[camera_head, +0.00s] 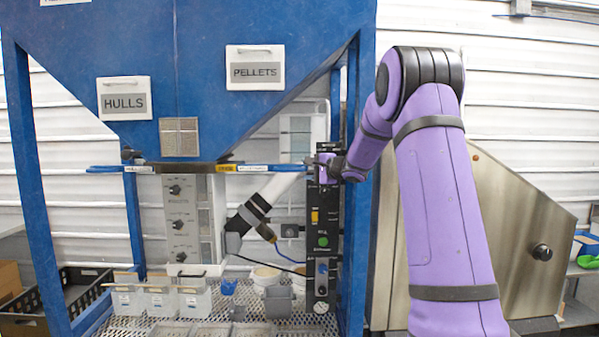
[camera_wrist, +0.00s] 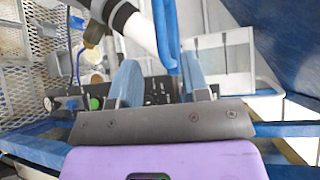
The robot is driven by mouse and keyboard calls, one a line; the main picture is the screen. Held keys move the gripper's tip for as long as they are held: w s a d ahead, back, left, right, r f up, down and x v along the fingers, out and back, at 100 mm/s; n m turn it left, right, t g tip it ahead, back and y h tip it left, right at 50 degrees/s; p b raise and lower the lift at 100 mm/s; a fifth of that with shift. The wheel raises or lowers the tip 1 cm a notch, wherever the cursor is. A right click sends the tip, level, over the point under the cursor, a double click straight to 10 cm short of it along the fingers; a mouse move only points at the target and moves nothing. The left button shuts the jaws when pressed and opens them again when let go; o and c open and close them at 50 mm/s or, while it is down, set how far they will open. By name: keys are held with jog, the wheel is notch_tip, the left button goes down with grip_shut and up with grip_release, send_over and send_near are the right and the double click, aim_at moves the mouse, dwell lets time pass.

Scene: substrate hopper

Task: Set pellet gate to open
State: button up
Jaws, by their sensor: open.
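The blue hopper (camera_head: 180,60) has a HULLS plate (camera_head: 124,98) on its left and a PELLETS plate (camera_head: 255,68) on its right. Below it, a blue gate handle with a white label (camera_head: 262,168) reaches right toward my gripper (camera_head: 318,167); its label is too small to read for certain. A similar blue handle (camera_head: 105,168) reaches left. In the wrist view my gripper (camera_wrist: 161,80) is open. A blue bar (camera_wrist: 166,35) shows between its two light-blue fingers, close to the fingertips; I cannot tell whether they touch.
A black control panel (camera_head: 326,220) with knobs and a green button stands just below my gripper. A grey knob panel (camera_head: 180,218) is further left. A white pipe with black fittings (camera_head: 250,210) slants beneath the hopper. Blue frame legs (camera_head: 355,200) flank the space. White bins (camera_head: 160,300) stand below.

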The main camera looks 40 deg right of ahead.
jog(key=shift+v, duration=1.05)
jog(key=shift+a, duration=0.1)
jog(key=s+a+r+n+g+y, duration=0.1)
jog(key=s+a+n+g, duration=0.15)
jog(key=s+a, duration=0.45)
jog(key=s+a+r+n+g+y, duration=0.15)
jog(key=s+a+n, duration=0.25)
jog(key=a, duration=0.6)
jog(key=s+a+n+g+y, duration=0.1)
jog(key=s+a+n+g, duration=0.3)
jog(key=a, duration=0.5)
jog(key=s+a+f+n+g+h, duration=0.1)
jog(key=s+a+f+n+h, duration=0.1)
jog(key=s, duration=1.2)
jog(key=s+a+f+n+g+h, duration=0.1)
jog(key=s+f+n+h, duration=0.4)
jog(key=s, duration=0.9)
jog(key=shift+s+a+f+g, duration=0.2)
jog(key=shift+a+g, duration=0.2)
jog(key=shift+a, duration=0.3)
